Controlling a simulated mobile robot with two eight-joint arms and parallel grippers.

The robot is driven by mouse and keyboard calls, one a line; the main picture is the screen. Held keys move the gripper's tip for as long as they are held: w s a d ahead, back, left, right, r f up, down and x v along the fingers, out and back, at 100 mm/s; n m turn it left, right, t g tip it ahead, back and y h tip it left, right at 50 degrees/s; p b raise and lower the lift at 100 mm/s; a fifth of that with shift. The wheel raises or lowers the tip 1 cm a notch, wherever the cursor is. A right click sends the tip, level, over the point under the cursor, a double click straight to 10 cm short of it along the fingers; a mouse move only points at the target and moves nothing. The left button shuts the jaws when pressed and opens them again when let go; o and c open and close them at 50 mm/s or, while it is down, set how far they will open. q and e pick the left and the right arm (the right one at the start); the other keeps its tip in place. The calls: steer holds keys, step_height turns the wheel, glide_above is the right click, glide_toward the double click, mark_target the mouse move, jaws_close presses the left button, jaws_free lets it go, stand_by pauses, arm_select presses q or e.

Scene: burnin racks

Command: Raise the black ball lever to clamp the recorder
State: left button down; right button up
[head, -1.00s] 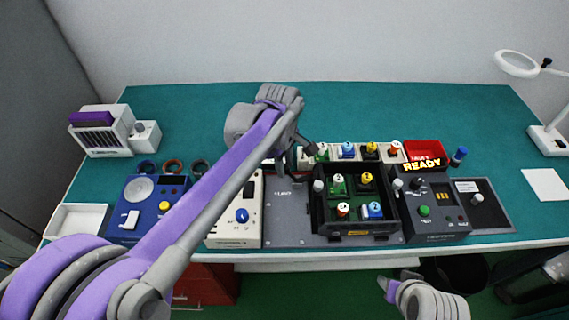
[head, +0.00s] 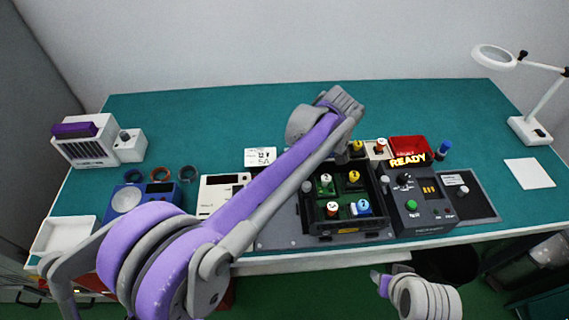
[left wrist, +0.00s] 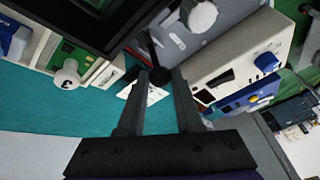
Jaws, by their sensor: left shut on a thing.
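In the left wrist view my left gripper (left wrist: 154,82) is shut on the black ball lever (left wrist: 159,75), its dark ball between the fingertips. The lever's thin stem runs up beside the black rack. The black rack (head: 345,228) holds several small recorder-like units with coloured, numbered knobs (head: 354,176). Which one belongs to the lever I cannot tell.
A grey control box with a lit READY sign (head: 408,161) stands right of the rack. A cream box (head: 222,190), a blue box (head: 130,196) and a white tray (head: 63,236) lie to the left. The back of the green table (head: 230,115) is clear.

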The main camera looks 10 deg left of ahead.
stand_by(0.3)
arm_select(q)
steer(key=c, duration=0.6)
jaws_free()
steer(key=shift+d, duration=0.1)
steer(key=v, duration=1)
steer(key=shift+w+d+r+p, duration=0.1)
steer(key=shift+d+r+p, duration=0.2)
steer(key=shift+p, duration=0.1)
